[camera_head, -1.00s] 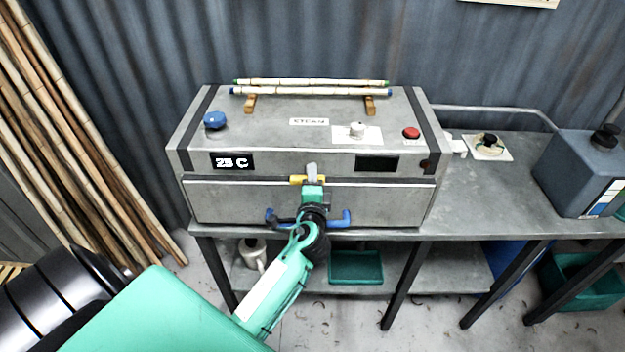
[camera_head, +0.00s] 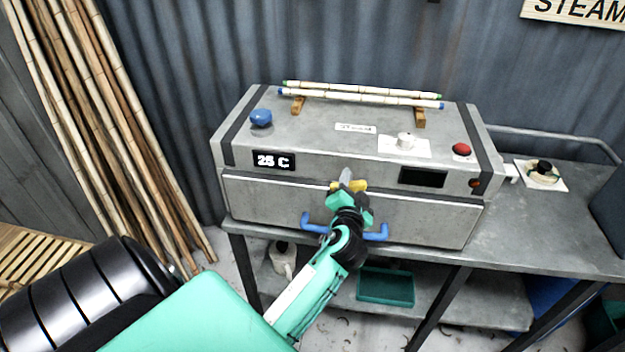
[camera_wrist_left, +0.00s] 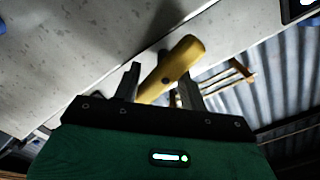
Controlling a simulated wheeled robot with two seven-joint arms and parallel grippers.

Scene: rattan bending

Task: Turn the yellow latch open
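The yellow latch (camera_head: 357,186) sits on the front seam of the grey steam box (camera_head: 290,210), about level with that seam. My left gripper (camera_head: 346,178) is at the latch, partly covering it, and is rolled at a slant to the box. In the left wrist view the latch (camera_wrist_left: 172,70) runs diagonally between the two spread fingers of the gripper (camera_wrist_left: 160,88). One finger is on each side, and firm contact cannot be made out. The front door is closed, with a blue handle (camera_head: 376,233) below the latch, partly behind my gripper. My right gripper is not in view.
Capped rattan poles (camera_head: 360,95) rest on wooden supports there. Tall poles (camera_head: 100,130) lean at left.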

